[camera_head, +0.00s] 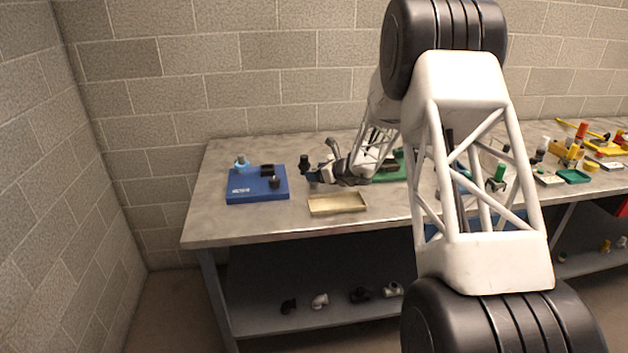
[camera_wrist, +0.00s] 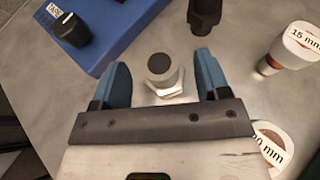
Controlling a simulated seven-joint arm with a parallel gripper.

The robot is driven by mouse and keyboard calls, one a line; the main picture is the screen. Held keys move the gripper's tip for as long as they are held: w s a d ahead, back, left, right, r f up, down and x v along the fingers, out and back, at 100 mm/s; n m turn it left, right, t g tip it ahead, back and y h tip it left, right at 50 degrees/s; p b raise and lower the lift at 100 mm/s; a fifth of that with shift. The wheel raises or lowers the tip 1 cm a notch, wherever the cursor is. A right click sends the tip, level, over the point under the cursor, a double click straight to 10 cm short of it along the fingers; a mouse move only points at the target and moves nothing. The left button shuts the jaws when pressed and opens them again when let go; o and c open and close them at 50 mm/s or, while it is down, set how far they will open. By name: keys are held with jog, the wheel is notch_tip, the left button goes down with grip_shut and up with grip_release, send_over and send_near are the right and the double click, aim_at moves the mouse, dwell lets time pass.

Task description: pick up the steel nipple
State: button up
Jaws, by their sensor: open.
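The steel nipple (camera_wrist: 164,84) stands on the metal table in the wrist view, with a dark round top and a hexagonal, shiny base. My gripper (camera_wrist: 162,68) has its two blue fingers apart, one on each side of the nipple. The gap between the fingers is wider than the nipple, and I see no clear contact. In the head view my gripper (camera_head: 309,174) is low over the table, between the blue board and the green one; the nipple cannot be made out there.
A black fitting (camera_wrist: 204,14) stands just beyond the nipple. A white-topped piece marked "15 mm" (camera_wrist: 295,45) is at right, another marked "20 mm" (camera_wrist: 270,148) below it. A blue board (camera_head: 257,190) lies left; a shallow tan tray (camera_head: 337,209) lies in front.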

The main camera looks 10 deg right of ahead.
aim_at(313, 169)
jog(key=shift+x, duration=0.95)
jog(key=shift+c, duration=0.2)
jog(key=c, duration=1.1)
jog(key=shift+o, duration=0.2)
jog(key=shift+r, duration=0.45)
grip_shut()
notch_tip(313, 169, up, 3)
jog(key=shift+f, duration=0.1)
jog(key=s+r, duration=0.1)
jog(key=s, duration=1.5)
jog(key=shift+r, duration=0.15)
